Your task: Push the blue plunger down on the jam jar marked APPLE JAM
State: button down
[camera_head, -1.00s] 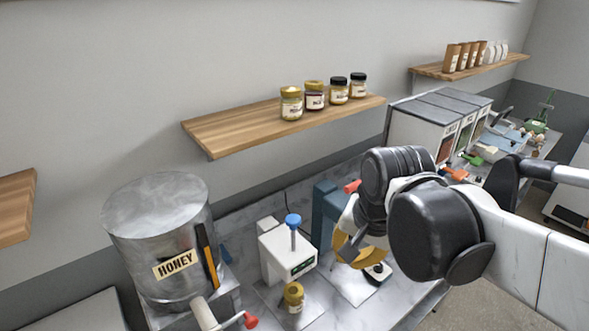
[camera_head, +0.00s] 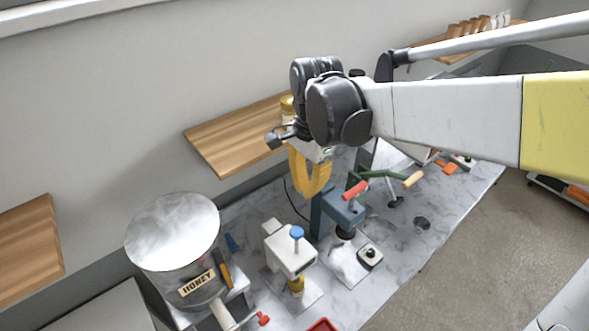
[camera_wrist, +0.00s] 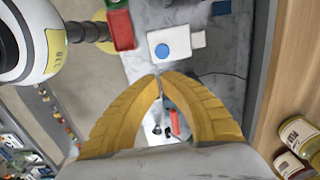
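The blue plunger (camera_head: 297,233) stands raised on top of a small white press (camera_head: 290,258) on the marble counter. A jar with a gold lid (camera_head: 296,285) is under the press head; its label is not readable here. In the wrist view the plunger is a blue disc (camera_wrist: 162,51) on the white press (camera_wrist: 184,41), just beyond my fingertips in the picture. My gripper (camera_head: 312,194) has yellow fingers and hangs above the counter, behind and higher than the plunger. Its tips (camera_wrist: 159,76) meet with nothing between them.
The honey drum (camera_head: 172,240) stands left of the press. A blue-grey press with a red handle (camera_head: 355,190) stands to the right. A wooden shelf (camera_head: 225,140) with jars is behind my gripper. A red tray (camera_wrist: 122,30) lies near the press.

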aim_at(302, 231)
jog(key=f, duration=0.4)
jog(key=f+p, duration=0.1)
jog(key=f, duration=0.9)
jog(key=shift+s+a+p, duration=0.15)
jog(key=shift+a+p, duration=0.15)
notch_tip(302, 231, down, 8)
jog(key=b, duration=0.8)
jog(key=shift+s, duration=0.1)
jog(key=shift+r, duration=0.1)
